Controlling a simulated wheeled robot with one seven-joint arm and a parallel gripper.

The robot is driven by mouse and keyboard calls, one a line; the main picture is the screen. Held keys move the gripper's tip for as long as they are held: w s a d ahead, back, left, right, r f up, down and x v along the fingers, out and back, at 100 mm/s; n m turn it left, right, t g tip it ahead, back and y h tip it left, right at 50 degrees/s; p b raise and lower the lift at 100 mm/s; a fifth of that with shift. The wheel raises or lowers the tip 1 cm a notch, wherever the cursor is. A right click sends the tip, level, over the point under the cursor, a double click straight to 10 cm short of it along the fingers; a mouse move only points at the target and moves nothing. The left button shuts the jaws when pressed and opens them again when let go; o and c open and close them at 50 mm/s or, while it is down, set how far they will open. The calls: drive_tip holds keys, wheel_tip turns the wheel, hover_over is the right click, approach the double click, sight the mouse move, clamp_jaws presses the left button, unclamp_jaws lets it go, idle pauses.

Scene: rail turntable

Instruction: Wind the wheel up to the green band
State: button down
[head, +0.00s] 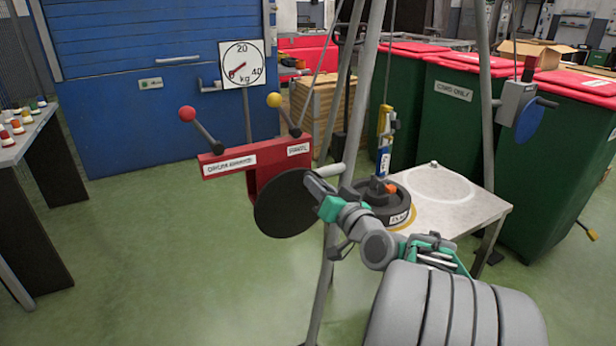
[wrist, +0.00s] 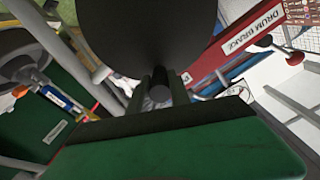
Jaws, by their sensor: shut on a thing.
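The wheel is a black disc (head: 286,204) on a red winch frame (head: 256,180). My gripper (head: 316,187) is at the right edge of the wheel. In the wrist view, the black wheel (wrist: 155,30) fills the top middle, and the fingers (wrist: 160,90) are shut around a dark round grip seen end-on. A round dial (head: 241,65) marked in kg has its red needle pointing lower left, near the low end. I cannot make out a green band on it. A black weight (head: 384,214) under a blue and yellow hook sits on the metal table (head: 455,220).
A red-knobbed lever (head: 188,115) and a yellow-knobbed lever (head: 275,101) rise from the frame. A tripod leg (head: 361,90) stands close beside my gripper. Green bins (head: 459,125) stand behind.

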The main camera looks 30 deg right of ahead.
drive_tip(key=d+f+m, duration=0.1)
drive_tip(key=d+m+p, duration=0.1)
drive_tip(key=m, duration=0.1)
drive_tip(key=shift+d+f+m, duration=0.2)
drive_tip(key=shift+f+m, duration=0.1)
drive_tip(key=shift+f, duration=0.1)
idle(0.3)
drive_tip(key=shift+d+f+m+p, duration=0.4)
drive_tip(key=shift+f+m, duration=0.25)
drive_tip(key=shift+m, duration=0.3)
drive_tip(key=shift+d+f+m+p, duration=0.4)
drive_tip(key=shift+f+m, duration=0.2)
drive_tip(key=shift+m, duration=0.35)
